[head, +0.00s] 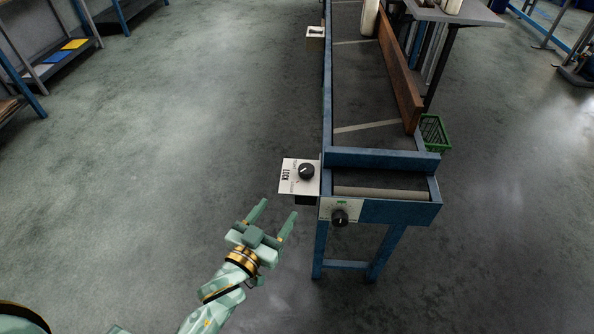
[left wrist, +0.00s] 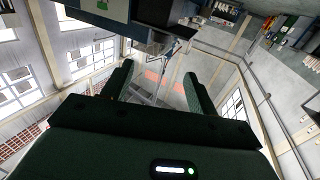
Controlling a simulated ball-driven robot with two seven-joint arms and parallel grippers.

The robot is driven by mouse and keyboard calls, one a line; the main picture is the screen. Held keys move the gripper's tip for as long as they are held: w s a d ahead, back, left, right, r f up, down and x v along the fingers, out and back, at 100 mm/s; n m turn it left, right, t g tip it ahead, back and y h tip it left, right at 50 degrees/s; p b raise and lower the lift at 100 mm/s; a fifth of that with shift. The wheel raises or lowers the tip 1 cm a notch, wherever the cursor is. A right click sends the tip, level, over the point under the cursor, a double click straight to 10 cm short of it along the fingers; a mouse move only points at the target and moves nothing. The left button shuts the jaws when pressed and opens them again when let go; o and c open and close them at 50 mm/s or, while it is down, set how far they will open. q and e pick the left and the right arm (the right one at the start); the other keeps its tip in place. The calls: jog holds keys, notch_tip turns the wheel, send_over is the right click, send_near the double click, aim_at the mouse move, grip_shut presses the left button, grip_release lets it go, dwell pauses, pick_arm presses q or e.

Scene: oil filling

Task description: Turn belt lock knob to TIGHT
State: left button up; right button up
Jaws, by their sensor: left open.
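The belt lock knob (head: 306,171) is a black round knob on a white plate marked LOCK (head: 287,175). The plate sticks out from the left side of the conveyor's near end. The knob's pointer is too small to read. My left gripper (head: 275,212) is open and empty, in front of the plate and a little to its left, apart from the knob. In the left wrist view its two dark fingers (left wrist: 158,85) are spread with nothing between them. My right gripper is not in view.
The blue-framed conveyor (head: 385,158) runs away from me with a wooden side rail (head: 399,75). A second black knob (head: 340,217) with a dial is on its front face. A green basket (head: 433,131) stands at right.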

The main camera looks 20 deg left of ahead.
aim_at(303, 174)
pick_arm(q)
jog(key=w+b, duration=0.1)
jog(key=w, duration=0.3)
jog(key=w+d+b, duration=0.1)
jog(key=w, duration=0.3)
jog(key=w+b, duration=0.1)
jog(key=w, duration=0.4)
jog(key=shift+w+d+f, duration=0.1)
jog(key=shift+d+f, duration=0.1)
jog(key=shift+d, duration=0.05)
jog(key=shift+w+d+r+b, duration=0.1)
jog(key=shift+w+b, duration=0.2)
jog(key=shift+w, duration=0.3)
jog(key=c, duration=1)
